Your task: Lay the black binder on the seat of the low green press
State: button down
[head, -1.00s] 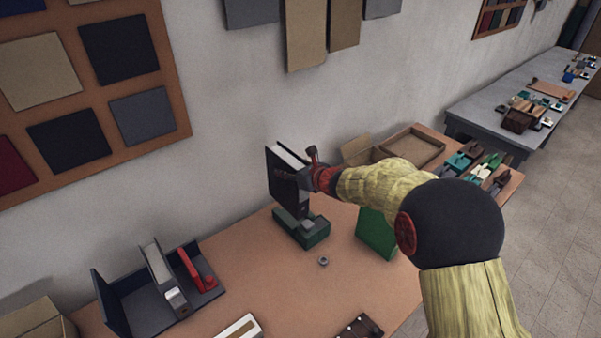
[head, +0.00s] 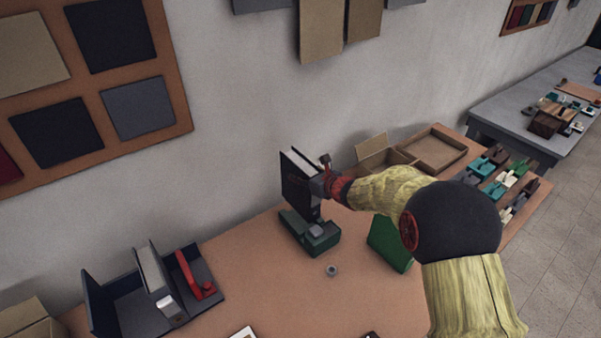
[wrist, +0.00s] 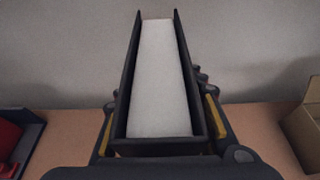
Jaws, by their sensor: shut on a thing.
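The black binder (head: 299,186) stands upright with its white page block showing. My gripper (head: 325,184) is shut on the binder from the right in the head view. In the wrist view the binder (wrist: 160,85) fills the space between the two fingers, covers on both sides and white pages between. The low green press (head: 312,236) is on the table directly below the binder. The binder's lower edge appears close above the press or on it; I cannot tell whether they touch. The binder and gripper hide part of the press's back.
A taller green block (head: 390,243) stands right of the press, under my arm. A small grey ring (head: 331,270) lies in front. A dark holder (head: 118,302) with a grey binder and red tool is at left. Cardboard trays (head: 436,149) stand behind right.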

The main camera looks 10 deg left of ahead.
jog(key=shift+f+b, duration=2.65)
jog(key=shift+f, duration=0.75)
jog(key=c, duration=1.4)
grip_release()
jog(key=o, duration=0.3)
jog(key=shift+o, duration=0.2)
jog(key=shift+s+f, duration=0.1)
jog(key=shift+f, duration=0.05)
jog(key=shift+d, duration=0.1)
jog(key=v, duration=1.2)
